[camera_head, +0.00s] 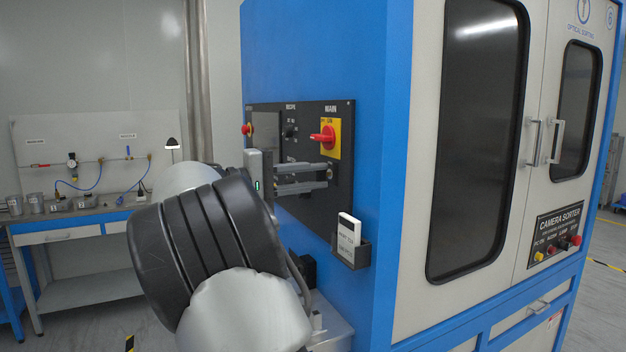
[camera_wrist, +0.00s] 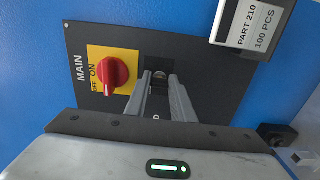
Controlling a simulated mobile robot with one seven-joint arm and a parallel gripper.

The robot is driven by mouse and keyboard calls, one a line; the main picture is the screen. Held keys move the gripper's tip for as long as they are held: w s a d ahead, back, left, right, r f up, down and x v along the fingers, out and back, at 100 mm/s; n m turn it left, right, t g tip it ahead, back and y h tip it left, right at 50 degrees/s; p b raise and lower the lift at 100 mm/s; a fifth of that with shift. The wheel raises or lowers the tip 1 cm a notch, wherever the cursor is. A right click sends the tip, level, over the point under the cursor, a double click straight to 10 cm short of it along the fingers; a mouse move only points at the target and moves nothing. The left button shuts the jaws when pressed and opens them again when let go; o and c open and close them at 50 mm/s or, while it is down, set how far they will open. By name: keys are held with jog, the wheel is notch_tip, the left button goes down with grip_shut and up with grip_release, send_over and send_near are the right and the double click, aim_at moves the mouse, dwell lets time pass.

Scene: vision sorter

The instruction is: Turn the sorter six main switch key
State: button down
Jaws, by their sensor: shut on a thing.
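The sorter's black control panel (camera_head: 345,220) is on the blue side of the machine. It carries the red MAIN rotary switch (camera_head: 325,136) on a yellow plate, which also shows in the wrist view (camera_wrist: 116,76). My gripper (camera_head: 329,173) reaches the panel just below this switch. In the wrist view my gripper (camera_wrist: 160,82) is shut on a small key (camera_wrist: 159,75) at a dark lock plate beside the yellow plate. The key is mostly hidden between the fingertips, so its angle cannot be told. The fingers are apart from the red switch.
A holder (camera_head: 350,252) with a white card sits at the panel's lower right corner; its card (camera_wrist: 250,24) shows in the wrist view. A red button (camera_head: 247,129) is at the panel's left. Sorter doors (camera_head: 480,140) are at right, a workbench (camera_head: 75,222) at left.

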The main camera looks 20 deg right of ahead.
jog(key=c, duration=1.5)
grip_release()
jog(key=a, duration=0.5)
jog(key=a+p, duration=0.1)
jog(key=a, duration=1.1)
jog(key=shift+s+a, duration=0.25)
jog(key=shift+s, duration=0.05)
